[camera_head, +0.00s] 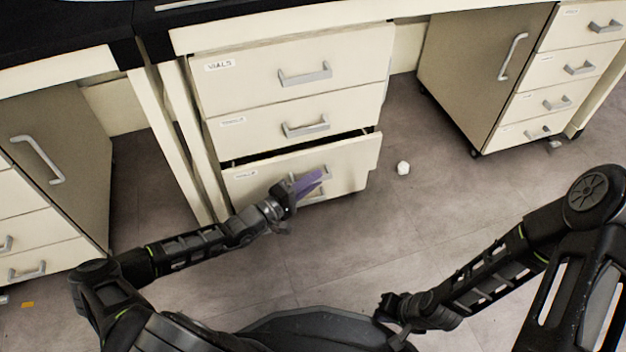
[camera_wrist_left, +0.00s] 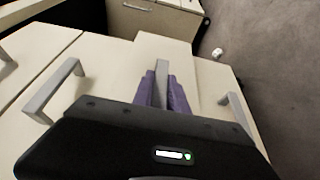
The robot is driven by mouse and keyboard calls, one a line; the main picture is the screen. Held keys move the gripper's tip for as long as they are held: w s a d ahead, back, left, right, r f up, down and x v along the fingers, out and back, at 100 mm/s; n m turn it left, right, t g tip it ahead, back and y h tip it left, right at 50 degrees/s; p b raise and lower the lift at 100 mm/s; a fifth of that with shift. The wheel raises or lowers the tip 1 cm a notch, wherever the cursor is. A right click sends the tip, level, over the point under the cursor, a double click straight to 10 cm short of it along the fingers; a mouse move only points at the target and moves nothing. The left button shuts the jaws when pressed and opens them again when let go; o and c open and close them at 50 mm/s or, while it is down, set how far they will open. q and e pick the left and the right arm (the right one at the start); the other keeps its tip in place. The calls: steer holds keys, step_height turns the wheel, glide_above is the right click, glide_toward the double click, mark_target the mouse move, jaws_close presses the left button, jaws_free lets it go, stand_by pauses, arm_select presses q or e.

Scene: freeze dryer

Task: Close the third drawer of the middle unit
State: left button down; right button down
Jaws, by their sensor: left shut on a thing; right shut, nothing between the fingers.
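The middle unit (camera_head: 225,95) has a stack of cream drawers with grey handles. Its third drawer (camera_head: 350,160) stands out a little, with a dark gap above its front. The top drawer (camera_head: 240,75), labelled VIALS, and the second drawer (camera_head: 245,130) look flush. My left gripper (camera_head: 308,183) is at the third drawer's front, its purple fingers shut on the drawer's grey handle. In the left wrist view, the handle (camera_wrist_left: 162,80) shows between the purple fingers; the gripper body hides part of the front. My right gripper (camera_head: 385,308) is shut and empty, low over the floor, away from the drawers.
A right unit (camera_head: 480,60) with a door and several drawers stands beyond a floor gap. A left unit (camera_head: 70,150) stands on the other side. A small white object (camera_head: 403,168) lies on the floor right of the third drawer. The floor in front is mostly clear.

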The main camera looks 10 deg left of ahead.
mark_target(306, 171)
arm_select(q)
steer(key=w+a, duration=0.1)
steer(key=w, duration=0.1)
steer(key=shift+w+a+p, duration=0.35)
steer(key=shift+w+a, duration=0.35)
steer(key=c, duration=1.3)
jaws_free()
steer(key=shift+d, duration=0.1)
